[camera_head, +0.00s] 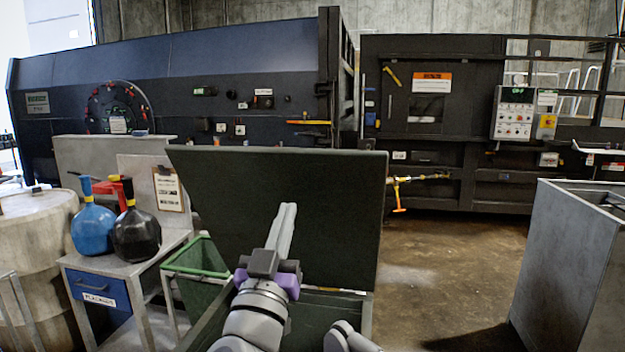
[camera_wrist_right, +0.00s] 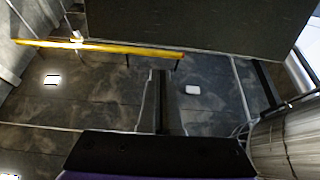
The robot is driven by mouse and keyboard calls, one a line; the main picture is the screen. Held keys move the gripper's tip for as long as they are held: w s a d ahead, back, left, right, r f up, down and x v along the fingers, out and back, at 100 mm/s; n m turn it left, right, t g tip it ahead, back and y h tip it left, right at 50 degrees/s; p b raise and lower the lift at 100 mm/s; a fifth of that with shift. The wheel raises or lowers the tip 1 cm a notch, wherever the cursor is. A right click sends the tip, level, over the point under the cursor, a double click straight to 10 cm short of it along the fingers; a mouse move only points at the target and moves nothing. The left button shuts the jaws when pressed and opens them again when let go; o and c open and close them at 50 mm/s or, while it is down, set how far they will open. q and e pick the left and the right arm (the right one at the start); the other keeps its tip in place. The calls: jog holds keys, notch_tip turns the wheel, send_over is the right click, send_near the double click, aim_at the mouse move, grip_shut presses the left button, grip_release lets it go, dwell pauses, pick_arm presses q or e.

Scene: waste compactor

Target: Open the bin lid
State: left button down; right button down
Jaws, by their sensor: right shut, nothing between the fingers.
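The dark green bin lid (camera_head: 318,190) stands raised, close to upright, at the back of the bin in the head view. The bin (camera_head: 345,312) is open below it, and a part of its inside shows. My right gripper (camera_head: 289,207) is shut and empty, with its fingers pointing up in front of the lid's inner face. I cannot tell whether they touch it. In the right wrist view, the shut fingers (camera_wrist_right: 161,75) point up at the middle, and a dark panel (camera_wrist_right: 190,25), likely the lid, fills the top. My left gripper is not in view.
A grey table (camera_head: 150,258) with a blue and a black bottle stands at the left, beside a green-rimmed bin (camera_head: 198,257). A grey metal container (camera_head: 565,265) stands at the right. The dark compactor (camera_head: 250,100) spans the back. The floor (camera_head: 440,260) between is clear.

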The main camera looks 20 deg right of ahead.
aim_at(307, 155)
pick_arm(q)
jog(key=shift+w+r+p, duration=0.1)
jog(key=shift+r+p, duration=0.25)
jog(key=shift+p, duration=0.15)
pick_arm(e)
jog(key=shift+m, duration=0.3)
jog(key=x, duration=1.3)
jog(key=shift+w+d+f, duration=0.25)
jog(key=shift+w+d, duration=0.05)
jog(key=shift+d, duration=0.1)
